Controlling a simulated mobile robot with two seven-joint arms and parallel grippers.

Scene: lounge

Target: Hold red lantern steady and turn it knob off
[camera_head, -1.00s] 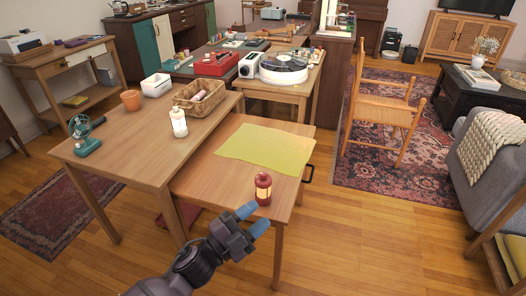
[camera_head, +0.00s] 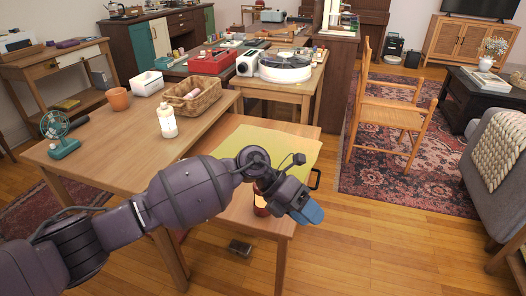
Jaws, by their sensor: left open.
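The red lantern (camera_head: 261,208) stands on the near part of the low wooden table. My left arm and gripper hide most of it; a strip of its red body and glowing pane shows. My left gripper (camera_head: 309,213), with blue fingertips, is just right of the lantern in the picture. It is open; only one fingertip shows clearly, and I cannot tell whether it touches the lantern. The lantern's knob is hidden. My right gripper is out of view.
A yellow cloth (camera_head: 240,142) covers the low table's far part. A wooden chair (camera_head: 395,112) stands right. Open floor lies front right.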

